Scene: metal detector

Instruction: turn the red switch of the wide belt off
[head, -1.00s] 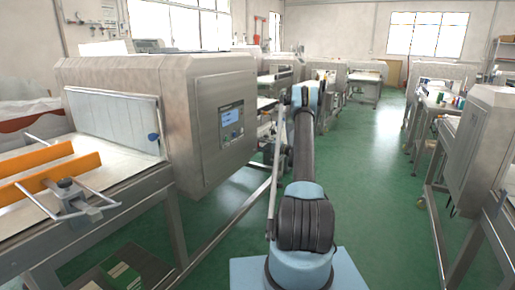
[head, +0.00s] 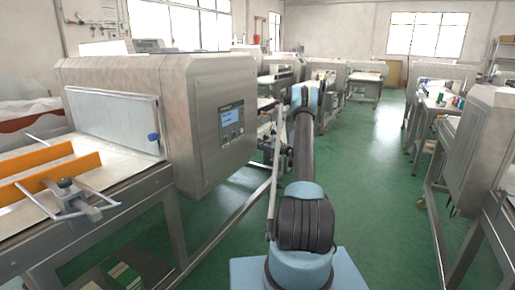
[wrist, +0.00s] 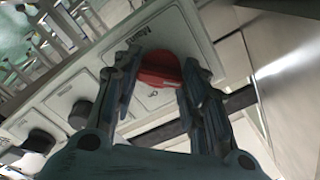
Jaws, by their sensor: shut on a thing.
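The red switch (wrist: 158,74) is a rotary knob on a pale control panel (wrist: 184,32) in the wrist view. My gripper (wrist: 162,62) has one finger on each side of the knob and is shut on it. The fingers hide the knob's sides, so its exact turn is hard to tell. The head view shows my arm reaching forward beside the large steel detector housing (head: 160,110), but the gripper and red switch cannot be made out there.
Black knobs (wrist: 80,114) sit on the same panel, left of my fingers. A bare metal surface (wrist: 292,75) is at the right of the wrist view. In the head view, a conveyor with orange guides (head: 50,178) is at left, and green floor (head: 375,190) is open at right.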

